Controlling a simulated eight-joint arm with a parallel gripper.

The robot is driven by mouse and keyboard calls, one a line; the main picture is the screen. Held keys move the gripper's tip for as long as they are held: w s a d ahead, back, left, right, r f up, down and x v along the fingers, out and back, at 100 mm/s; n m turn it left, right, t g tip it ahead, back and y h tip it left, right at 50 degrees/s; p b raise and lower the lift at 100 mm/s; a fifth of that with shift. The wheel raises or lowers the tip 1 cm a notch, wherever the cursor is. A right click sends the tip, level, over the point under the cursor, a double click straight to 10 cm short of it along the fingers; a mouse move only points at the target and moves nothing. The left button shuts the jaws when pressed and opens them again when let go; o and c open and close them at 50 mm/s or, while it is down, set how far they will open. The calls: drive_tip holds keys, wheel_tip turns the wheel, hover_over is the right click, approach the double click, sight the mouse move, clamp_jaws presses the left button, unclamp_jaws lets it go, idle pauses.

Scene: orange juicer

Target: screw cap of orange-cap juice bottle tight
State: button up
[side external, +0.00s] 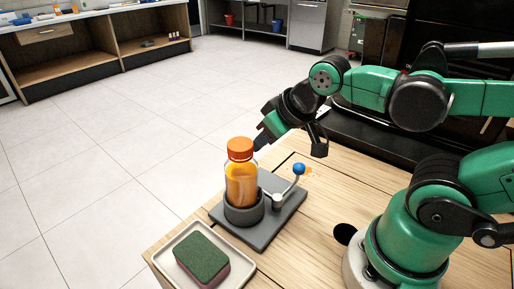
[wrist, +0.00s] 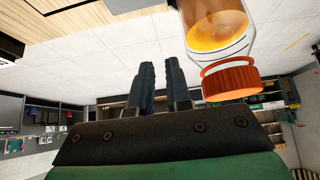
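The juice bottle (side external: 241,188) is clear, with orange juice inside. It stands upright in a round dark grey holder (side external: 244,211) on a grey base plate. Its orange cap (side external: 240,148) sits on top; how tight it is I cannot tell. My gripper (side external: 262,141) is beside and behind the bottle, near cap height, partly hidden by it. In the wrist view, which looks upside down, my two dark fingers (wrist: 160,72) have a narrow empty gap between them. The bottle (wrist: 215,25) and the cap (wrist: 231,82) are right of the fingers, apart from them.
A lever with a blue knob (side external: 299,169) rises from the base plate (side external: 282,212), right of the bottle. A tray (side external: 171,258) with a green sponge (side external: 202,256) lies in front. A round dark hole (side external: 345,234) is in the wooden table.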

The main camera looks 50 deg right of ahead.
drive_tip(key=o, duration=0.7)
drive_tip(key=shift+w+d+r+m+h, duration=0.35)
drive_tip(key=shift+w+d+r, duration=0.3)
drive_tip(key=shift+r, duration=0.25)
drive_tip(key=o, duration=0.3)
drive_tip(key=shift+w+a+r+g, duration=0.15)
drive_tip(key=shift+a+r+g, duration=0.1)
drive_tip(key=shift+r+g, duration=0.35)
wheel_tip(320, 180, up, 5)
drive_tip(key=m+g, duration=0.2)
drive_tip(key=g, duration=0.3)
hover_over(240, 143)
drive_tip(key=shift+w+d+r, duration=0.1)
drive_tip(key=shift+w+d, duration=0.1)
drive_tip(key=shift+s+a+g, duration=0.15)
drive_tip(key=shift+a+g, duration=0.1)
drive_tip(key=shift+g, duration=0.25)
drive_tip(key=shift+f, duration=2.65)
